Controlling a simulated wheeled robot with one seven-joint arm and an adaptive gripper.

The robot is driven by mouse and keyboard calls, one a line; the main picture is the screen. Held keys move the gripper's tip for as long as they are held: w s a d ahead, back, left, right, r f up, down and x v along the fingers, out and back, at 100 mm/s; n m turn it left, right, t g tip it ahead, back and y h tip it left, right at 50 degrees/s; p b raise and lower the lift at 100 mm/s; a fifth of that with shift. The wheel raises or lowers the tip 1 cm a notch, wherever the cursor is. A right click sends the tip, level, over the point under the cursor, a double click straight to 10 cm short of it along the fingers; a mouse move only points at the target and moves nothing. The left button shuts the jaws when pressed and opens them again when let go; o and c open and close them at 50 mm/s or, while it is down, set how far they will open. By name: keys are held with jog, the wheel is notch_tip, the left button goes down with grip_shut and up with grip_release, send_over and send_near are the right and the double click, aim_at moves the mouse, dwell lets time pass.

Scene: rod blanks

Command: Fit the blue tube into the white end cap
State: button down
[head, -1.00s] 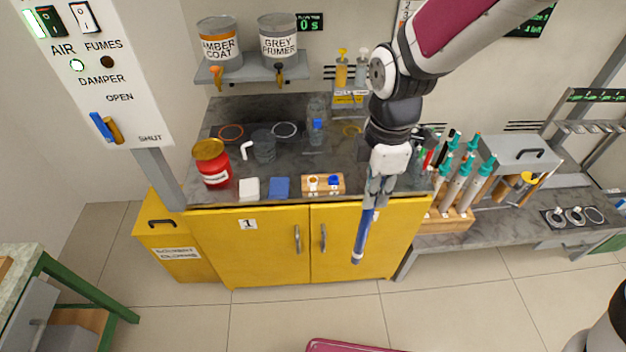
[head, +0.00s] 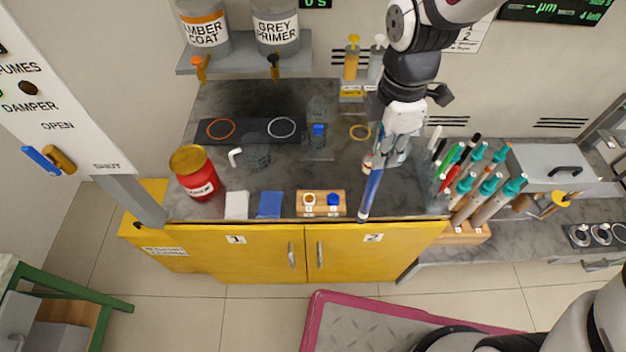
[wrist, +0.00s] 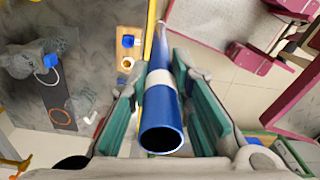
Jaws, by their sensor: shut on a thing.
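The blue tube (head: 371,191) is in my gripper (head: 392,150) and points down and slightly left in the head view, its lower end over the counter's front edge. In the wrist view the tube (wrist: 161,115) lies between both finger pads, its open near end facing the camera, with a pale band around it. The tube is apart from the white cap.
A white pad (head: 236,206) and blue pad (head: 270,206) lie left of the block; a red jar (head: 194,173) stands further left. A rack of capped tubes (head: 470,195) stands right of my gripper. Yellow doors (head: 265,256) front the counter.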

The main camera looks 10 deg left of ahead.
jog(key=w+a+f+b, duration=0.2)
jog(key=a+b, duration=0.1)
jog(key=a, duration=0.4)
jog(key=w+a+f+b, duration=0.2)
jog(key=a+f+b, duration=0.1)
jog(key=a, duration=0.5)
jog(key=shift+w, duration=0.4)
jog(key=shift+a, duration=0.1)
jog(key=shift+f, duration=0.2)
jog(key=c, duration=1.5)
grip_release()
jog(key=shift+o, duration=0.2)
jog(key=shift+r, duration=0.1)
